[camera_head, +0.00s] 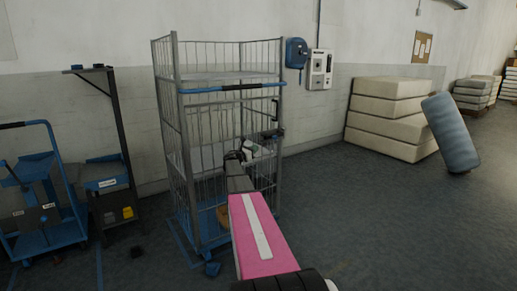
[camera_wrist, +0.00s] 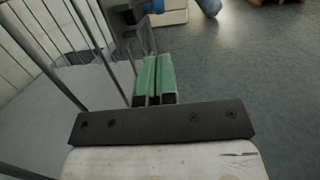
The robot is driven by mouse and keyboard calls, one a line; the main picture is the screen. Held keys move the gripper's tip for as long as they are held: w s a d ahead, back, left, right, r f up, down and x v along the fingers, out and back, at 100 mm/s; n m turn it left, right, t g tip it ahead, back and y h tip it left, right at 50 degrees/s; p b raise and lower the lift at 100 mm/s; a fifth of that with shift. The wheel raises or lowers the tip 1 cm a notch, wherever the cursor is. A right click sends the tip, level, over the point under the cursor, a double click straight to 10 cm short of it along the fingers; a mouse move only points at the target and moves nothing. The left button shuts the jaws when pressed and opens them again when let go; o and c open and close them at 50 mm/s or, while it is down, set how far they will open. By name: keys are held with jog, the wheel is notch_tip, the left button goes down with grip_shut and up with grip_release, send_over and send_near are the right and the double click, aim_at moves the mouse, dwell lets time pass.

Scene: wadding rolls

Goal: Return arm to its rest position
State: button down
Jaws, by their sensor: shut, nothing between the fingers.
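My arm reaches forward from the bottom of the head view, with a pink link and a white stripe on it. My gripper (camera_head: 250,150) is at its far end, in front of the wire roll cage (camera_head: 181,130). In the wrist view my gripper (camera_wrist: 155,98) shows two green fingers side by side, shut with nothing between them. The cage's bars (camera_wrist: 45,60) run close along the left of the fingers in that view. I cannot tell whether the gripper touches the cage.
Blue trolleys (camera_head: 50,238) stand at the left. White mattresses (camera_head: 390,120) are stacked at the back right, and a blue-grey roll (camera_head: 450,132) leans against them. A blue dispenser (camera_head: 296,52) hangs on the wall. The floor (camera_head: 390,220) at the right is clear.

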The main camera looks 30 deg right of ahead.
jog(key=shift+s+a, duration=0.1)
jog(key=shift+a, duration=0.05)
dwell(0.4)
jog(key=s+a+f+m+g+y, duration=0.1)
jog(key=s+a+f+m+y, duration=0.45)
jog(key=s+a+f, duration=0.45)
jog(key=s+a+f+m+g+y, duration=0.2)
jog(key=s+a+f+m+y, duration=0.3)
jog(key=s+a, duration=0.55)
jog(key=s+a+f+m+y, duration=0.2)
jog(key=s+a+m+y, duration=0.1)
jog(key=s+a, duration=0.3)
jog(key=s+a+f+m+g+y, duration=0.1)
jog(key=s+a+f+m+y, duration=0.1)
jog(key=s+a, duration=0.4)
jog(key=s+a+f+m+y, duration=0.3)
jog(key=s+a+m, duration=0.2)
jog(key=a, duration=0.8)
jog(key=shift+s+a+f+y, duration=0.3)
jog(key=shift+s+f+y, duration=0.05)
jog(key=shift+s, duration=0.5)
